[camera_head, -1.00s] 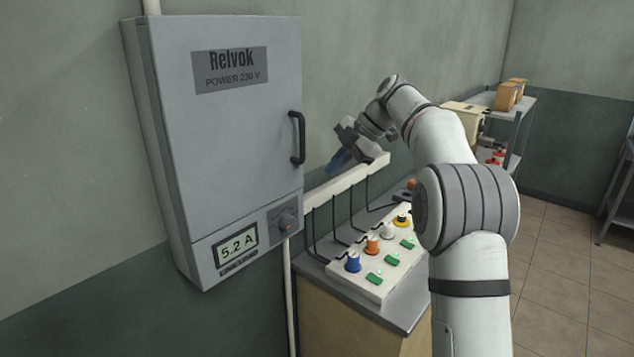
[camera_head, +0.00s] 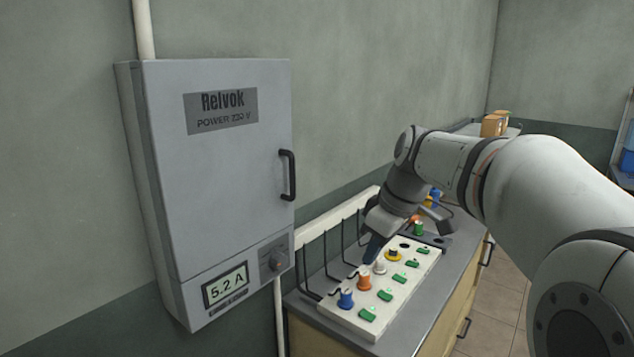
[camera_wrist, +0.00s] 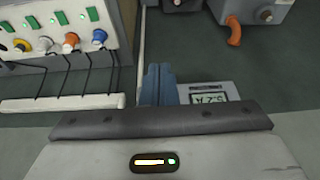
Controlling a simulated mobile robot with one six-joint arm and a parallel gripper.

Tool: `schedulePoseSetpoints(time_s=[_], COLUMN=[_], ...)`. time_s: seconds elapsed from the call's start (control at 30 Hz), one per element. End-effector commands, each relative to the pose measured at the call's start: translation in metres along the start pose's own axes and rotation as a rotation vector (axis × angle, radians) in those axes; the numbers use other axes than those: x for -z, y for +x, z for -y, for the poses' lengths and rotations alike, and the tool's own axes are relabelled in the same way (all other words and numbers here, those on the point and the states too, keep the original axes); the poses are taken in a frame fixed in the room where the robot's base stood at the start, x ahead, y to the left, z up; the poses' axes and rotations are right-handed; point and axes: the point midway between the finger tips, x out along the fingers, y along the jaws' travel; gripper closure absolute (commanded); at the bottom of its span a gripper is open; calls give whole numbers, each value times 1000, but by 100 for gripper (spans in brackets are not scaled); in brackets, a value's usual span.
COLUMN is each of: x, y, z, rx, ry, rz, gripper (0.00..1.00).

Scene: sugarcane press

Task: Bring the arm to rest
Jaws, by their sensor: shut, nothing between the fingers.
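My gripper (camera_head: 372,250) is in the head view, its blue fingers pointing down beside the white plug panel (camera_head: 345,316), near its wall side. In that view the fingers overlap the panel's back edge; I cannot tell whether they touch it. In the wrist view my gripper (camera_wrist: 158,84) shows its two blue fingers together, shut with nothing between them. My arm reaches in from the right, bent down at the wrist.
The grey Relvok cabinet (camera_head: 220,165) is closed on the wall, its display (camera_head: 226,288) reading 5.2 A. Coloured plugs, including blue (camera_head: 345,299) and orange (camera_head: 364,280), sit on the panel. Black cables hang from a pale rail (camera_head: 318,228). The counter (camera_head: 428,308) carries the panel.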

Motion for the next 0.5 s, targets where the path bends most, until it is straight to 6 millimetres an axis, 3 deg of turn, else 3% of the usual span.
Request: schedulePoseSetpoints(time_s=[0.03,0.3,0.5], x=[-21,-132,-183], y=[3,42,68], z=[17,90,123], rx=[-26,-189,-267], ry=[94,612,831], rz=[20,76,70], gripper=[100,100,100])
